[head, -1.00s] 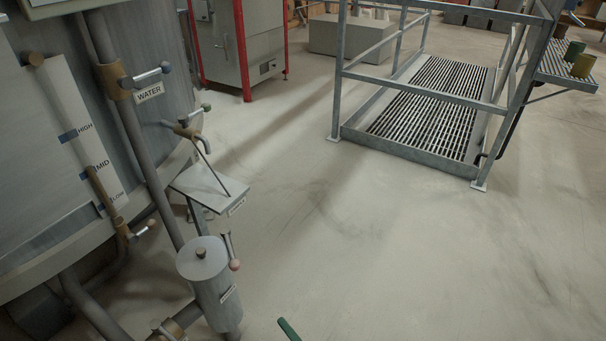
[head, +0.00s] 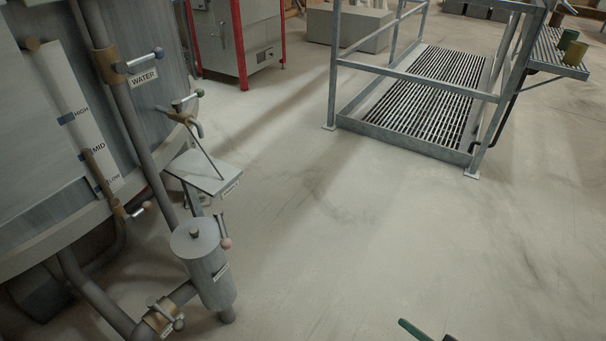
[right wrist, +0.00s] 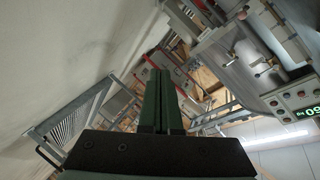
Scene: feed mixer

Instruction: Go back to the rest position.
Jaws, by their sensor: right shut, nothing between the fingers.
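My right gripper (head: 414,330) shows only as a dark green finger tip at the bottom edge of the head view, over bare floor. In the right wrist view my right gripper (right wrist: 160,78) has its two green fingers side by side, shut with nothing between them. It touches nothing that I can see. My left gripper is in neither view.
A large grey tank (head: 60,130) with pipes and valves stands at left, with a small shelf (head: 203,172) and a cylindrical canister (head: 203,262) beside it. A railed grate platform (head: 420,90) stands at upper right. The floor (head: 330,240) between is clear.

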